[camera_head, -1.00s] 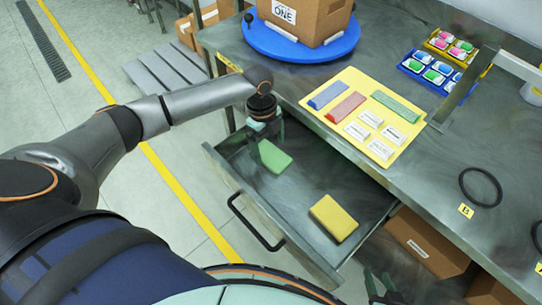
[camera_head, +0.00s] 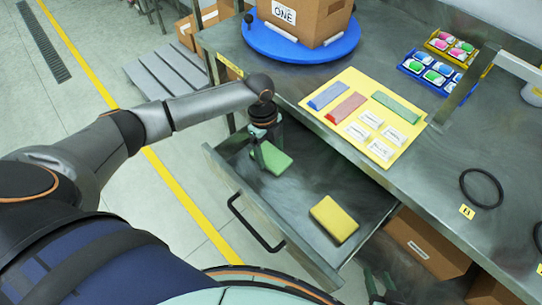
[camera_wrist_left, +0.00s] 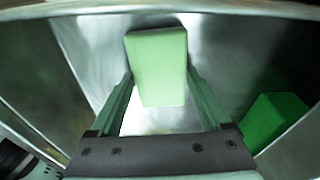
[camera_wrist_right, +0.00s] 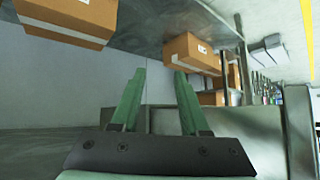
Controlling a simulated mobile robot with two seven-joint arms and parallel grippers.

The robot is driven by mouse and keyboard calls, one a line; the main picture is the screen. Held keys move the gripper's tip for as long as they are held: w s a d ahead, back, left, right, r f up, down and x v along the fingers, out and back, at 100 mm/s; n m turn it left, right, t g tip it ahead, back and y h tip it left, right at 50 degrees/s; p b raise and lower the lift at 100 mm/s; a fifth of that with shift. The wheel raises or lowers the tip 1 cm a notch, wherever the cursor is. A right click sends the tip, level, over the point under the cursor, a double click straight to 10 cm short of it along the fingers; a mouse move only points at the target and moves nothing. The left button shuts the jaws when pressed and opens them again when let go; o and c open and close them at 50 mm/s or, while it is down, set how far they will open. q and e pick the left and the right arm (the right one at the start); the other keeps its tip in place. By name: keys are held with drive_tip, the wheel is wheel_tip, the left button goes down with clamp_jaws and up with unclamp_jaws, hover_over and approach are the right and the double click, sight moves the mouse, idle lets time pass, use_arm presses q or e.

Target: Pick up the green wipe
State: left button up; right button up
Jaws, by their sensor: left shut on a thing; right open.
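The green wipe (camera_head: 276,158) is a flat block in the open drawer, under my left gripper (camera_head: 260,152), which partly hides it in the head view. In the left wrist view the pale green wipe (camera_wrist_left: 158,65) lies between the fingers of my left gripper (camera_wrist_left: 165,108), which is shut on it. Whether the wipe is clear of the drawer floor cannot be told. My right gripper (camera_wrist_right: 157,95) is open and empty, away from the wipe, with boxes beyond it.
A yellow wipe (camera_head: 334,219) lies in the drawer (camera_head: 296,195). On the bench are a yellow tray (camera_head: 352,82), a blue turntable (camera_head: 300,52) with a carton, and a black ring (camera_head: 481,187).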

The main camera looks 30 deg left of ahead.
sight(273, 159)
use_arm(q)
drive_tip(key=shift+c, duration=0.4)
drive_tip(key=shift+r, duration=0.1)
drive_tip(key=shift+r, duration=0.25)
drive_tip(key=r, duration=0.3)
drive_tip(key=shift+s+d+r+p, duration=0.2)
drive_tip(key=shift+s+p, duration=0.05)
drive_tip(key=shift+p, duration=0.15)
drive_tip(key=s+d+r+p, duration=0.2)
drive_tip(key=s+d+r, duration=0.6)
drive_tip(key=s+r, duration=0.1)
drive_tip(key=shift+s, duration=0.8)
use_arm(e)
drive_tip(key=shift+s+d+r+h, duration=0.3)
drive_tip(key=shift+s+d+r, duration=0.2)
drive_tip(key=shift+d+r, duration=0.3)
use_arm(q)
drive_tip(key=shift+d, duration=0.1)
